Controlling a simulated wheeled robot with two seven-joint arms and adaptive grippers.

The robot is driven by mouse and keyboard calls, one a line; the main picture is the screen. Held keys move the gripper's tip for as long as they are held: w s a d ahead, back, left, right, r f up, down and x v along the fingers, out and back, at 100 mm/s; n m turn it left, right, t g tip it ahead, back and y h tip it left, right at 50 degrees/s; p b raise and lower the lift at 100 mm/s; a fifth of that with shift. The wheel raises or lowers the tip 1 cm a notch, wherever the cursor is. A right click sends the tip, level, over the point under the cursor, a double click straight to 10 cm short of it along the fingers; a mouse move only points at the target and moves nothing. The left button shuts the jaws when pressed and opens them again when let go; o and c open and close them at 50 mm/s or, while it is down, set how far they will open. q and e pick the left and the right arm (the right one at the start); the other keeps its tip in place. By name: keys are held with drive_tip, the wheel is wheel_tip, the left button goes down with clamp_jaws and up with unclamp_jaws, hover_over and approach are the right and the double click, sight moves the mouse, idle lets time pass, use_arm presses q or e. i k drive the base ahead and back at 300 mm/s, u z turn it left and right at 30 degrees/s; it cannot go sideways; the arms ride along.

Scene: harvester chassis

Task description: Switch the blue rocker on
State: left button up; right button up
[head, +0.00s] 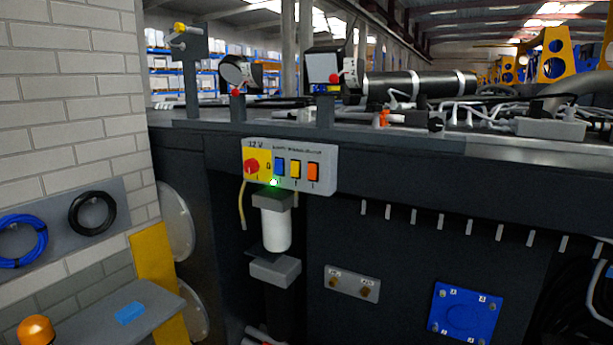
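The blue rocker (279,167) sits on a light grey switch box (326,170) on the front of the dark chassis. It is the leftmost of three rockers, beside a yellow rocker (295,169) and an orange rocker (313,172). A red rotary knob (251,167) on a yellow plate is to its left. A small green light (274,182) glows just below the blue rocker. The rocker's tilt is too small to tell. Neither of my grippers is in the head view.
A white cylinder (276,230) hangs under the switch box. A grey shelf (95,322) with a blue block (130,312) and an orange beacon (36,330) stands at lower left by the brick wall (70,90). The space before the switch box looks clear.

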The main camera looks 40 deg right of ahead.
sight(278, 163)
drive_tip(key=z, duration=0.7)
drive_tip(key=i, duration=0.2)
drive_tip(key=z, duration=0.55)
